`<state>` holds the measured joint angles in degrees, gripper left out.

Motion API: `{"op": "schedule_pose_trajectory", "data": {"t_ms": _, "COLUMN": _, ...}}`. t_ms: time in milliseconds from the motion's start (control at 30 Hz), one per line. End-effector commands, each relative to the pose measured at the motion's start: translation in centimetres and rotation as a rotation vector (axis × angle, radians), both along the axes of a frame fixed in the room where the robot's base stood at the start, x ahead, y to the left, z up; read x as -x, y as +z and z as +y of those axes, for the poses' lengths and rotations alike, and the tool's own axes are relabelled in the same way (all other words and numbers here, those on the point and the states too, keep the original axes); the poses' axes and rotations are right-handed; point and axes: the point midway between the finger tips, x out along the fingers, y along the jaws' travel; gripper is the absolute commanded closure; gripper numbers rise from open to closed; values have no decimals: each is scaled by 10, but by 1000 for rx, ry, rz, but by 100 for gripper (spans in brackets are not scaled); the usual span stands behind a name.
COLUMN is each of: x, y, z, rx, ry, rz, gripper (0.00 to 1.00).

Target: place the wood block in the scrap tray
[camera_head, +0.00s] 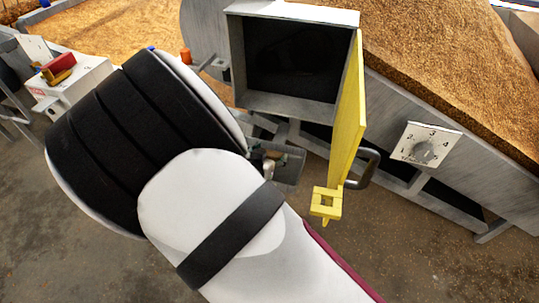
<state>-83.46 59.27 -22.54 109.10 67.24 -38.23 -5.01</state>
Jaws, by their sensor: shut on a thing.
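My white and black arm fills the left and centre of the view and hides what lies behind it. My gripper does not show. I cannot make out the wood block anywhere. A small grey metal tray (289,173) shows just right of my arm, below an open box; it may be the scrap tray. Small metallic and greenish bits show at its left part, too small to tell apart. My arm covers part of its left side.
The dark open box (293,57) has a yellow door (347,120) swung toward me, with a grey handle and yellow latch (326,204). A dial plate (426,145) is at right. Grain heaps (440,60) lie behind. A white switch box (72,82) stands left. Floor at lower right is clear.

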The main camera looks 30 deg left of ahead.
Motion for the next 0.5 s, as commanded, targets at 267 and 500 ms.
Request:
{"op": "schedule_pose_trajectory", "data": {"t_ms": 267, "x": 0, "y": -3, "z": 0, "rx": 0, "ry": 0, "rz": 1, "gripper": 18}}
{"op": "schedule_pose_trajectory", "data": {"t_ms": 500, "x": 0, "y": -2, "z": 0, "rx": 0, "ry": 0, "rz": 0, "gripper": 18}}
